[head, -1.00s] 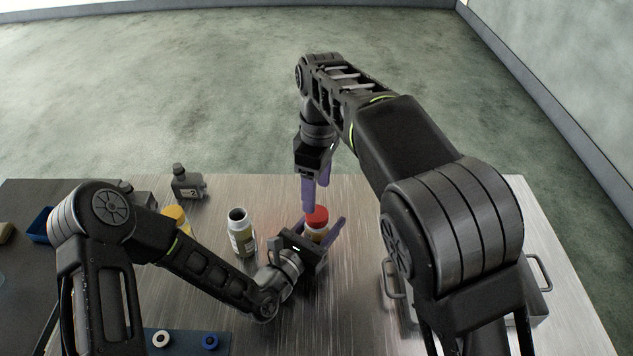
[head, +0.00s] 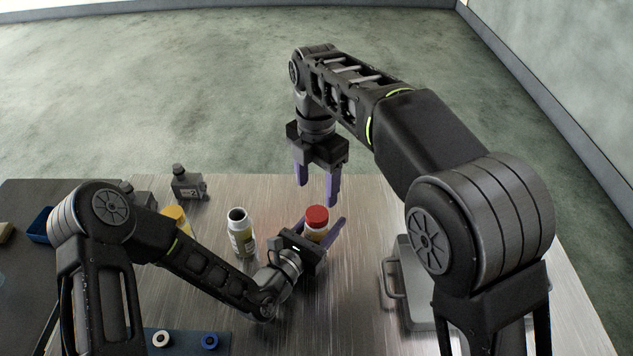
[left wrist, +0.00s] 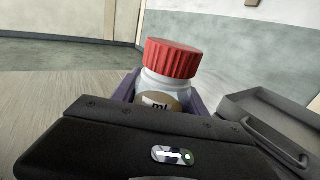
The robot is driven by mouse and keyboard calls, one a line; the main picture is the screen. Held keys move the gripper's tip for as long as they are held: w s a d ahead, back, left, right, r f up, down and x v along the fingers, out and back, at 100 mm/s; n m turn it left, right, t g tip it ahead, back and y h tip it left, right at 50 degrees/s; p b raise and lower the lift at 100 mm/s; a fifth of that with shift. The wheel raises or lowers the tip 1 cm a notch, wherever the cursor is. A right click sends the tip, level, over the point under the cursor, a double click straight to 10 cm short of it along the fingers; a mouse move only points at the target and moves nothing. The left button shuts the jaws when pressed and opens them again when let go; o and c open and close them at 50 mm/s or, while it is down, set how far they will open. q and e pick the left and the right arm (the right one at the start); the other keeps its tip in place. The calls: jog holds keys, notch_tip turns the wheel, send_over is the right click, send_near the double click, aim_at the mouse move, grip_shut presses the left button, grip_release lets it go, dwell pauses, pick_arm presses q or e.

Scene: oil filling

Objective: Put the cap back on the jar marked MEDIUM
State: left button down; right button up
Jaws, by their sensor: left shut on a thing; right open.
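A jar with a red cap (head: 317,215) on its top stands between the purple fingers of my left gripper (head: 322,230), which is shut on it. In the left wrist view the ribbed red cap (left wrist: 173,58) sits level on the white jar (left wrist: 165,88). The jar's label is mostly hidden and only a few letters show, so I cannot read a full name. My right gripper (head: 317,194) is open and empty, fingers pointing down, above and apart from the cap.
A grey can marked 2 (head: 187,184) and a yellow-topped item (head: 175,215) are further left. A grey metal box with handles (head: 414,310) is at the right. Rings lie on a dark mat (head: 186,346) in front.

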aim_at(316, 213)
jog(key=shift+f, duration=4)
jog(key=shift+c, duration=0.5)
grip_shut()
